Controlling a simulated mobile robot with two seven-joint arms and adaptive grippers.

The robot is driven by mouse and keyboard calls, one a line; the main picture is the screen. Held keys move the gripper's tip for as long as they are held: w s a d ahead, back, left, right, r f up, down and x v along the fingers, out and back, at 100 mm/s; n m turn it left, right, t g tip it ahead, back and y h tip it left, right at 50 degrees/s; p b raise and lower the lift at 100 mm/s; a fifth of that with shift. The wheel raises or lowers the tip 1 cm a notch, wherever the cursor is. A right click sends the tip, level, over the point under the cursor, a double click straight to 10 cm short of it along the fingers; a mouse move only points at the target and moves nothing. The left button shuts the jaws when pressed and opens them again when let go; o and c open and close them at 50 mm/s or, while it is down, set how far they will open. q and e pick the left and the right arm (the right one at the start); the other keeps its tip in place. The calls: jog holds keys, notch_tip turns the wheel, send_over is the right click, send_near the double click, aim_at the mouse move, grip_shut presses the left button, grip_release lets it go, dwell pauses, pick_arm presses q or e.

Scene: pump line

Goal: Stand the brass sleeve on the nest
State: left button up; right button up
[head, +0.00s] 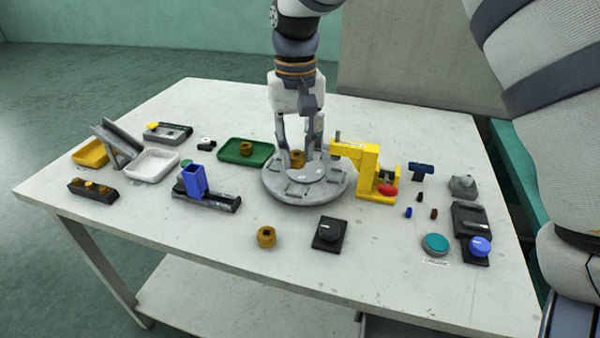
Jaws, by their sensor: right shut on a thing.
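My right gripper (299,153) points down over the round grey turntable (278,190) in the middle of the table. It is shut on a brass sleeve (297,158), which is upright between the fingertips. I cannot tell whether the sleeve's lower end touches the turntable. Small raised plates sit around the turntable's top; I cannot tell which part is the nest. Another brass piece (246,148) stands on the green tray (262,161). A third brass ring (266,237) lies on the bare table in front. My left gripper is out of view.
A yellow press with a red knob (372,175) stands close to the turntable's right side. A blue bin (194,180) is to the left, beyond it white (152,163) and yellow trays. Buttons and small parts fill the right side.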

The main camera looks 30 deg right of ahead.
aim_at(298, 154)
jog(key=shift+w+r, duration=0.15)
jog(key=shift+w, duration=0.3)
jog(key=shift+s, duration=0.2)
jog(key=f, duration=0.3)
jog(key=f+b, duration=0.1)
jog(key=shift+s+f, duration=0.3)
jog(key=shift+s, duration=0.05)
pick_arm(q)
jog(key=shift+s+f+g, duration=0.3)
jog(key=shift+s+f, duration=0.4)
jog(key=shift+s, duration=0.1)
pick_arm(e)
jog(key=shift+f, duration=0.8)
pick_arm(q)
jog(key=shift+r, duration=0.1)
pick_arm(e)
jog(key=shift+w+f, duration=0.1)
jog(key=shift+f, duration=0.1)
jog(key=o, duration=1.6)
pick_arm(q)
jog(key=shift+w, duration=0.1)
pick_arm(e)
jog(key=shift+r, duration=0.1)
